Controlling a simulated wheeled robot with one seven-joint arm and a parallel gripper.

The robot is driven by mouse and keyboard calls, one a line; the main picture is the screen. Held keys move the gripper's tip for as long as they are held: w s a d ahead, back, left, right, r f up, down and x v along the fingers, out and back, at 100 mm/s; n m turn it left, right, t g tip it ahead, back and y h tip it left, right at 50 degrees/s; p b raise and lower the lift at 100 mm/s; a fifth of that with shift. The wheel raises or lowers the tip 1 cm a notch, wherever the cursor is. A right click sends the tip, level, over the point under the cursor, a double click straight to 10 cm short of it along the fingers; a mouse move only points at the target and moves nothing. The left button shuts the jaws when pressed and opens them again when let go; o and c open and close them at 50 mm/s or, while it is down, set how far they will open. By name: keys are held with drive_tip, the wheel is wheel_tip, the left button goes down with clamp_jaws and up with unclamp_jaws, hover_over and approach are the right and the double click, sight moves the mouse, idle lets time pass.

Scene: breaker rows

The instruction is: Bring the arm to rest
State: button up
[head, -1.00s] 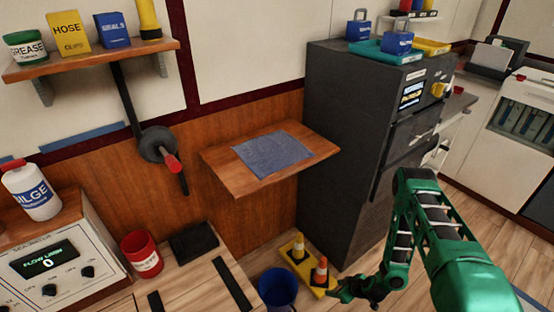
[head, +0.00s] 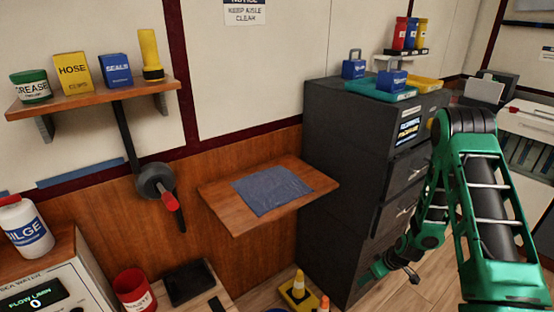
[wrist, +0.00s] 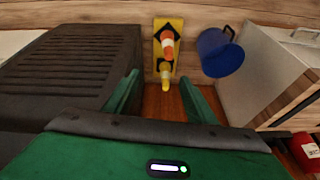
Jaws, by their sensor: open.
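My green arm reaches in from the right in the head view, with the forearm folded down beside the dark cabinet (head: 345,150). My gripper (head: 378,272) hangs low in front of the cabinet's lower part, above the wooden floor. In the wrist view my gripper (wrist: 160,95) shows two green fingers spread wide apart with nothing between them. Beyond the fingertips is a yellow board (wrist: 158,75) with small orange and yellow cones on it, apart from the fingers.
A wooden fold-out shelf (head: 222,200) with a blue cloth (head: 270,190) juts from the wall. A lever (head: 155,182) hangs on the wall at left. A blue bucket (wrist: 215,52) stands by the cones. The cabinet is close beside my gripper.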

drive_tip(key=s+d+r+m+g+h, duration=0.1)
drive_tip(key=s+d+r+m, duration=0.2)
drive_tip(key=r, duration=0.7)
drive_tip(key=s+d+r+h, duration=0.15)
drive_tip(key=s+r, duration=0.25)
drive_tip(key=r, duration=0.5)
drive_tip(key=s+d+r+m+g, duration=0.15)
drive_tip(key=s+d+r, duration=0.25)
drive_tip(key=r, duration=0.6)
drive_tip(key=s+a+r+m, duration=0.1)
drive_tip(key=s+r+m, duration=0.3)
drive_tip(key=s+r, duration=0.3)
drive_tip(key=s+a+r+m, duration=0.1)
drive_tip(key=s+r+m, duration=0.3)
drive_tip(key=s, duration=1.3)
wheel_tip(320, 180, up, 3)
drive_tip(key=shift+s+a+r+g, duration=0.15)
drive_tip(key=shift+s+g, duration=0.25)
drive_tip(key=shift+g, duration=0.05)
